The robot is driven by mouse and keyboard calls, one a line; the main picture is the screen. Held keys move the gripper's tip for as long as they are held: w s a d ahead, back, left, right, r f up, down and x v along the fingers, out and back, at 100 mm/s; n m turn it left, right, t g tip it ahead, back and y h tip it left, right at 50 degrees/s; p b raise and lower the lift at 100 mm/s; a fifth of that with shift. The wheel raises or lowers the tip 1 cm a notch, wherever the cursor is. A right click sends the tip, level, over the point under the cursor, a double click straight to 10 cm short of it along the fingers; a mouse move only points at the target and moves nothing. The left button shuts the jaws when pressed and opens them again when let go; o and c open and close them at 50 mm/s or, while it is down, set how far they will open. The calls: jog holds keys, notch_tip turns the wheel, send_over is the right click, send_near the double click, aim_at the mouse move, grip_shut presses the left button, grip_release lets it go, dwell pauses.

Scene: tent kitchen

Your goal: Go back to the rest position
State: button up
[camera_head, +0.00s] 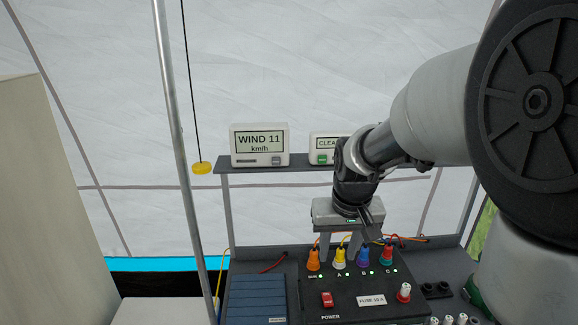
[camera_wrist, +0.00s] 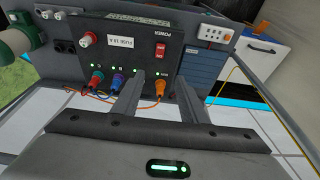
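My gripper (camera_head: 338,252) hangs from the arm, pointing down at the back edge of the black power box (camera_head: 372,284). It also shows in the wrist view (camera_wrist: 160,82), its two fingers spread apart with nothing gripped. Orange (camera_head: 313,260), yellow (camera_head: 339,259), blue-purple (camera_head: 363,257) and red (camera_head: 386,255) plugs stand in a row on the box. The fingers overlap the plug row in the head view; I cannot tell the exact gap. In the wrist view the orange plug (camera_wrist: 160,88) shows between the fingers, and the yellow plug is hidden.
A shelf (camera_head: 300,160) behind carries a WIND 11 km/h display (camera_head: 259,145) and a second display (camera_head: 325,146), partly covered by my arm. A pole (camera_head: 184,150) and a hanging yellow disc (camera_head: 201,168) stand left. Blue ribbed panel (camera_head: 255,300) lies left of the box.

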jog(key=s+r+t+p, duration=0.1)
jog(key=s+r+p, duration=0.1)
jog(key=s+r, duration=0.5)
jog(key=s+r+t+p, duration=0.1)
jog(key=s+r+p, duration=0.2)
jog(key=s+r, duration=0.4)
jog(key=s, duration=0.5)
jog(key=shift+r+t, duration=0.3)
jog(key=shift+a, duration=0.15)
